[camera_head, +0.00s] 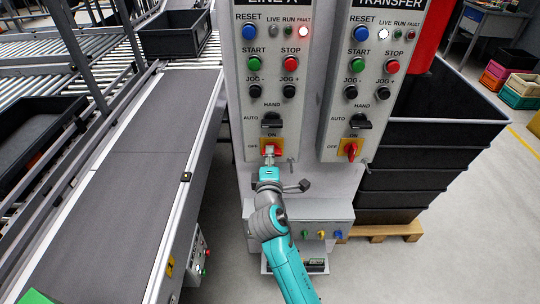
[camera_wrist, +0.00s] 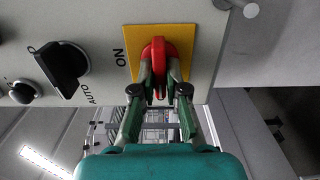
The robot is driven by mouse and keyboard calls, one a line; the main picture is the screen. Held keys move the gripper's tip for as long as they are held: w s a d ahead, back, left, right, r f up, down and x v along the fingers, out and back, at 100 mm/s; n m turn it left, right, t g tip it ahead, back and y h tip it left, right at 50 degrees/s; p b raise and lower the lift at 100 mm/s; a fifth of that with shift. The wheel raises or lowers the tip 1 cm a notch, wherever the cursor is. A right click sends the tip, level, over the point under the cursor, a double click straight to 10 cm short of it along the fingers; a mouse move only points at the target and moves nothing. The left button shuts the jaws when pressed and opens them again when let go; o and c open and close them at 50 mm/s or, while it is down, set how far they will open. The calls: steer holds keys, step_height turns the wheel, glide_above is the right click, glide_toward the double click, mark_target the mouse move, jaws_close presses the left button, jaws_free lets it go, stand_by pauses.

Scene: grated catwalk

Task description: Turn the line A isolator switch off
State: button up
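The line A isolator switch is a red handle on a yellow plate (camera_head: 263,142), low on the left control panel (camera_head: 243,100). ON is marked above it and OFF to its left. The red handle (camera_wrist: 158,47) fills the middle of the wrist view; it appears to lie crosswise on the panel, toward the OFF side, unlike the upright transfer handle. My gripper (camera_head: 270,158) is at the handle, with a fingertip on either side of it in the wrist view (camera_wrist: 160,82). The fingers appear closed on it.
The transfer panel's red isolator (camera_head: 351,149) is close on the right. A black AUTO/HAND selector (camera_head: 271,121) sits just above the line A switch. A conveyor (camera_head: 130,150) runs on the left. Black stacked crates (camera_head: 440,135) stand on the right.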

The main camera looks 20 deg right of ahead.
steer(key=o, duration=0.4)
steer(key=shift+o, duration=0.2)
steer(key=v, duration=1.2)
